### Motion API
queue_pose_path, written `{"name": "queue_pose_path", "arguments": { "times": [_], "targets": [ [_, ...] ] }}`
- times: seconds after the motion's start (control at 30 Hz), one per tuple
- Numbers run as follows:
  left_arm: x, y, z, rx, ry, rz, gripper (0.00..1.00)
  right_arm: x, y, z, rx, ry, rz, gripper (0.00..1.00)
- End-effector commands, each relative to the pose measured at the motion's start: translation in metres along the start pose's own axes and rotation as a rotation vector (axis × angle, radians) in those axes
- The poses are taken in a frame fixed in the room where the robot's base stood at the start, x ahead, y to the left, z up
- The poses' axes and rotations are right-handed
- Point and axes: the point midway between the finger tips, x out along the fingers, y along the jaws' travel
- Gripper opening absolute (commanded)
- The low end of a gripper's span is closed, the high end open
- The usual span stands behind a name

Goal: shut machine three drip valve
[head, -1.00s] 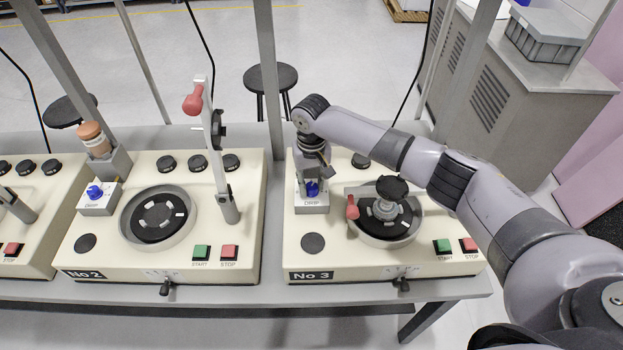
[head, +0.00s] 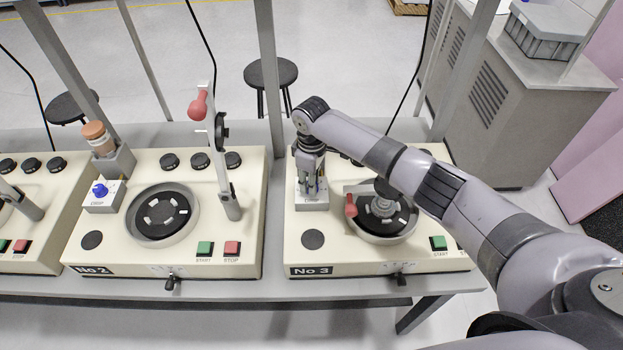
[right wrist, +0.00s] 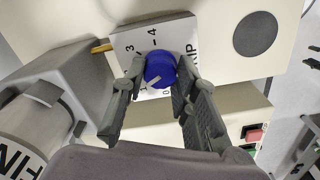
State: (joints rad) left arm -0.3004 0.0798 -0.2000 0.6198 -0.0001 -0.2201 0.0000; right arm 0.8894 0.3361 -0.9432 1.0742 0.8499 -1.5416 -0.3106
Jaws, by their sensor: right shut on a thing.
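Machine No 3 (head: 265,255) is the cream machine at the centre right in the head view. Its drip valve is a blue knob (right wrist: 160,70) on a white numbered plate (right wrist: 150,40), seen in the right wrist view. My right gripper (head: 311,188) points down over the drip box (head: 312,203). In the right wrist view its fingers (right wrist: 158,88) are closed on either side of the blue knob. The knob carries a light pointer line toward its lower left. In the head view the fingers mostly hide the knob. My left gripper is not in view.
Machine No 2 (head: 100,262) stands to the left with its own blue knob (head: 100,190). Machine three's red-handled lever (head: 351,206) lies low over its round plate, right of the gripper. A grey frame post (head: 269,80) rises behind, to the left of my forearm.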

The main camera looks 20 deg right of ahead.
Motion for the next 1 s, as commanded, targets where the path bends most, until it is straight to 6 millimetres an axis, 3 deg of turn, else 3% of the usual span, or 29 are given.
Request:
{"name": "queue_pose_path", "arguments": {
  "times": [1.0],
  "targets": [
    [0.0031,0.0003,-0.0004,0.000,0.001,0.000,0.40,-0.0011,0.0012,-0.0012,-0.927,0.003,0.004,0.00]
  ]
}}
